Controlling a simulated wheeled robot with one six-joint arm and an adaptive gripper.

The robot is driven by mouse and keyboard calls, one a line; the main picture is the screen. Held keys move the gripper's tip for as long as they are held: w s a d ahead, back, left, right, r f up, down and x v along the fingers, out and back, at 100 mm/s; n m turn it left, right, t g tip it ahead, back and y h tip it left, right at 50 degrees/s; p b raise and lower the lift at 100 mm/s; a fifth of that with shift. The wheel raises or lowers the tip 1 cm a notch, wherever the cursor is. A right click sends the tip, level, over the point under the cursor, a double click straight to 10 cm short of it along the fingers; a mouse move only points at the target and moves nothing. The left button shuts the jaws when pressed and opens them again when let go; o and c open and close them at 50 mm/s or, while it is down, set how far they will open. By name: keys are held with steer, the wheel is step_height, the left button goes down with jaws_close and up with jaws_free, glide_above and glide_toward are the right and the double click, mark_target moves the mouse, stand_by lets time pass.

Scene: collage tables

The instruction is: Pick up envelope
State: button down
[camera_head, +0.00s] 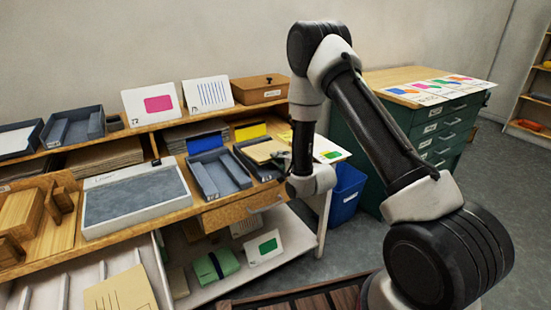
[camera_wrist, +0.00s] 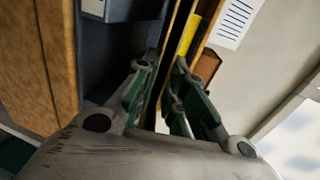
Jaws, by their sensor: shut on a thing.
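A tan envelope (camera_head: 264,151) lies at the dark grey tray (camera_head: 251,168) on the right part of the desk in the head view. My gripper (camera_wrist: 162,72) is there at the tray's right side, mostly hidden behind my wrist in the head view. In the wrist view its two green-padded fingers are close together on either side of a thin edge, which I take to be the envelope's. The envelope's far part is hard to make out in that view.
Another dark tray (camera_head: 217,174) stands to the left, beside a framed grey pad (camera_head: 137,198). Upright cards (camera_head: 208,94) and a wooden box (camera_head: 261,89) stand on the shelf behind. A blue bin (camera_head: 346,192) and a green cabinet (camera_head: 430,132) are to the right.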

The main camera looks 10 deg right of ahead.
steer(key=r+v, duration=0.1)
steer(key=v, duration=1)
steer(key=shift+r, duration=0.25)
